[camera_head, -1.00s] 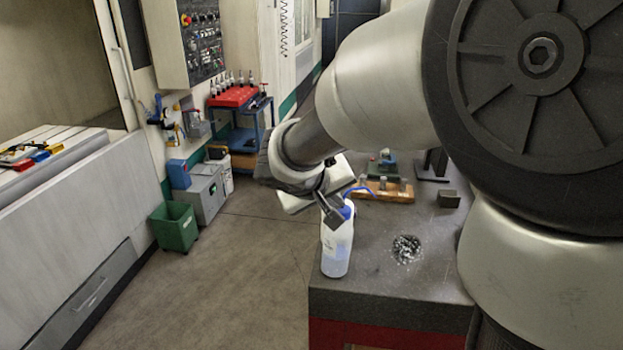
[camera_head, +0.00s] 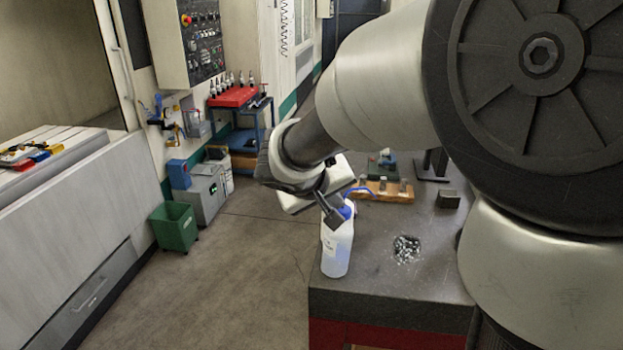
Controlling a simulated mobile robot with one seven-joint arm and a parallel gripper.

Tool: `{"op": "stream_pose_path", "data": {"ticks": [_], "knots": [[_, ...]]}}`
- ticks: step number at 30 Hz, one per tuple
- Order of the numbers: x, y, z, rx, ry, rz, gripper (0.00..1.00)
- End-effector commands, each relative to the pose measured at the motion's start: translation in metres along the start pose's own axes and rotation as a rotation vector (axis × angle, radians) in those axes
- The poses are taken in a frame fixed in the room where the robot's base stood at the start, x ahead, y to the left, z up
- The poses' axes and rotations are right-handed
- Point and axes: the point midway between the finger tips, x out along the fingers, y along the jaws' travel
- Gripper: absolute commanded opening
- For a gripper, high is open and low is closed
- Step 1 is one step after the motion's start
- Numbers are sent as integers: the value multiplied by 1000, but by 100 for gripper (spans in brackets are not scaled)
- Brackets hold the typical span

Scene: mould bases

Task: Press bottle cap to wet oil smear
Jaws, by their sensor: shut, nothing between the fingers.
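A white, translucent squeeze bottle (camera_head: 337,250) stands upright near the left edge of the dark worktop. Its blue cap (camera_head: 348,210) is partly hidden by my gripper, and a thin blue spout (camera_head: 362,189) curves out to the right. My gripper (camera_head: 334,219) is shut, points down and is at the bottle's top, on the cap's left side. I cannot tell whether its tips touch the cap. The smear (camera_head: 407,250), a dark patch with bright, shiny flecks, lies on the worktop to the right of the bottle, clear of my gripper.
The dark worktop (camera_head: 385,285) is bare around the smear. Behind it are a wooden block with small pieces (camera_head: 385,191), a small dark block (camera_head: 448,199) and a dark stand. A green bin (camera_head: 174,227) stands on the floor to the left. The floor between is clear.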

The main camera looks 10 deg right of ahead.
Motion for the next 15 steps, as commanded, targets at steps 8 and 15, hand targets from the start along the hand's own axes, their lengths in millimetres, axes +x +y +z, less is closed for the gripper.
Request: {"op": "stream_pose_path", "data": {"ticks": [8,15], "knots": [[0,0,0,0,0,0,0],[4,-3,3,0,0,0,0]]}}
